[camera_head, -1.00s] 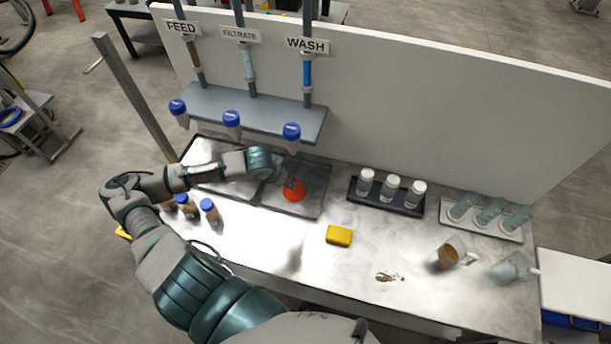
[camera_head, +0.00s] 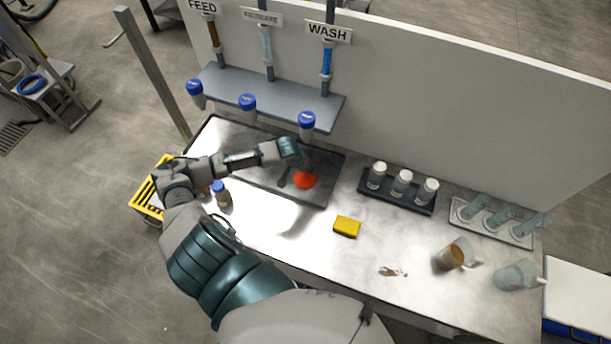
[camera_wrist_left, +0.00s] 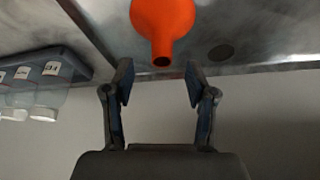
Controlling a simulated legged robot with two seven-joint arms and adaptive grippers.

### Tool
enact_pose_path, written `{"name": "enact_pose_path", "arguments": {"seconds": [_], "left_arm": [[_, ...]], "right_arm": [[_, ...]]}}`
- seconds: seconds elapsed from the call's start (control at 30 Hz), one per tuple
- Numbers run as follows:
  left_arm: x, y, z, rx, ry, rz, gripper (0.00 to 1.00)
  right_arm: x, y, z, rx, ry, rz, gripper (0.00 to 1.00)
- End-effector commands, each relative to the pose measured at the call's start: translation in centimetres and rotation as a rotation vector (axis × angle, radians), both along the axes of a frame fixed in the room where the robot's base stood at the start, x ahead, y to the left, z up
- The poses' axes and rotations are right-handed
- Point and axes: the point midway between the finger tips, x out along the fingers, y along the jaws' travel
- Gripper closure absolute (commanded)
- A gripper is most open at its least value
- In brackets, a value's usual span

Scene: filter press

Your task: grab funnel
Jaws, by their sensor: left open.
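The orange-red funnel (camera_head: 306,180) lies on the dark tray (camera_head: 262,186) in the middle of the bench. My left gripper (camera_head: 305,168) is right at the funnel, partly covering it in the head view. In the left wrist view the funnel (camera_wrist_left: 163,25) shows at the top, its narrow spout end pointing toward the gripper. The two fingers of my left gripper (camera_wrist_left: 158,84) are spread apart, with the spout end just beyond and between the fingertips. No contact is visible. My right gripper is not in view.
A yellow sponge (camera_head: 347,227) lies right of the tray. A rack of white-capped bottles (camera_head: 401,183), a glass rack (camera_head: 497,218) and a brown-filled beaker (camera_head: 452,256) stand further right. Blue-capped bottles (camera_head: 306,121) hang under the shelf (camera_head: 273,99) above the tray.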

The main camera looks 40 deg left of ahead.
Motion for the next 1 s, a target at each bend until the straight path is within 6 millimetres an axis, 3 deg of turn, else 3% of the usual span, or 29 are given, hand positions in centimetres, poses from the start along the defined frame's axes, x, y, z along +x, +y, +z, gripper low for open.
{"name": "enact_pose_path", "arguments": {"seconds": [0.23, 0.37, 0.53, 0.77, 1.0], "left_arm": [[1.5, 0.3, -3.2, 0.001, 0.0, -0.001, 0.44], [1.8, 0.1, -3.8, 0.004, -0.001, -0.002, 0.44], [1.7, 0.2, -3.8, 0.004, -0.001, -0.002, 0.44], [1.7, 0.6, -4.0, 0.001, 0.0, -0.001, 0.98], [1.7, 0.6, -4.0, 0.001, 0.001, -0.001, 1.0]], "right_arm": [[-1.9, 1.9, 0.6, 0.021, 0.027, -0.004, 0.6], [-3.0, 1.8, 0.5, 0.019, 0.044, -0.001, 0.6], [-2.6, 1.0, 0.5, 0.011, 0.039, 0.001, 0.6], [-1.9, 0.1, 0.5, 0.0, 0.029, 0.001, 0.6], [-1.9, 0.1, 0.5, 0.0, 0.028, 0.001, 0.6]]}}
